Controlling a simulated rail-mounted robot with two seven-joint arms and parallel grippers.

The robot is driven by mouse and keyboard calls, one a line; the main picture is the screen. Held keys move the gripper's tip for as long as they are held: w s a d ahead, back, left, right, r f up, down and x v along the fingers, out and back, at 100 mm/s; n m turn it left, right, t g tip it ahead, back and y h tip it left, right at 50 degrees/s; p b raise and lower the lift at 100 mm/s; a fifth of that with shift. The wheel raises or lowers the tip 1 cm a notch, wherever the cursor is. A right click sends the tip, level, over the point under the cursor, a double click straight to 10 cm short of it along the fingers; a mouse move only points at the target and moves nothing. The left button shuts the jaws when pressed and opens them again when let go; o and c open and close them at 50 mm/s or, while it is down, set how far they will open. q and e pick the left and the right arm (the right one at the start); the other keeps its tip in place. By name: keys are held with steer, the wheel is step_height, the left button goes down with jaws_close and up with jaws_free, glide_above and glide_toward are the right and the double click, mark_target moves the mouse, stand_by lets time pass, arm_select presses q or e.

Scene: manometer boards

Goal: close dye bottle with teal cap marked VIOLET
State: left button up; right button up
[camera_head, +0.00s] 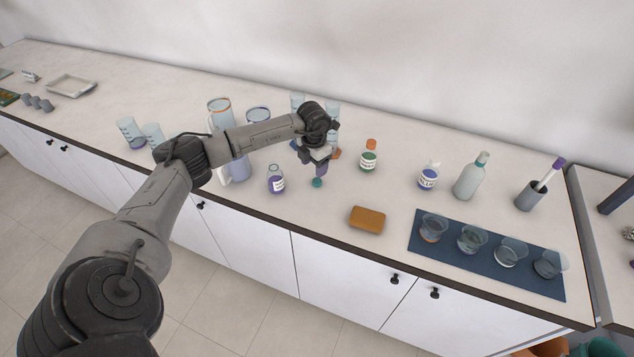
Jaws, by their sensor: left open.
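The dye bottle (275,184) is a small clear bottle with violet liquid and a white label too small to read. It stands upright on the counter with no cap on its neck. A small teal cap (317,183) is on the counter, to the right of the bottle. My left gripper (317,174) points down right above the teal cap and is open. Its fingers partly overlap the cap's far side, and I cannot tell whether they touch it. My right gripper is not in view.
An orange-capped green dye bottle (369,158) and a blue dye bottle (428,179) stand to the right. An orange-brown block (367,220) lies near the front edge. A dark blue mat (484,273) holds several glass cups. Tall glassware (220,112) stands behind my left arm.

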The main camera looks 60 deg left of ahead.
mark_target(315, 182)
arm_select(q)
steer(key=shift+f, duration=1)
steer(key=shift+f, duration=0.1)
steer(key=shift+w+d+f, duration=0.15)
steer(key=shift+f, duration=2.4)
steer(key=shift+c, duration=0.2)
steer(key=c, duration=0.9)
steer(key=shift+r, duration=0.2)
steer(key=shift+c, duration=0.2)
step_height(315, 182, up, 4)
steer(key=shift+f, duration=0.15)
steer(key=w+d+r, duration=0.4)
steer(key=d+r, duration=0.3)
steer(key=d, duration=0.4)
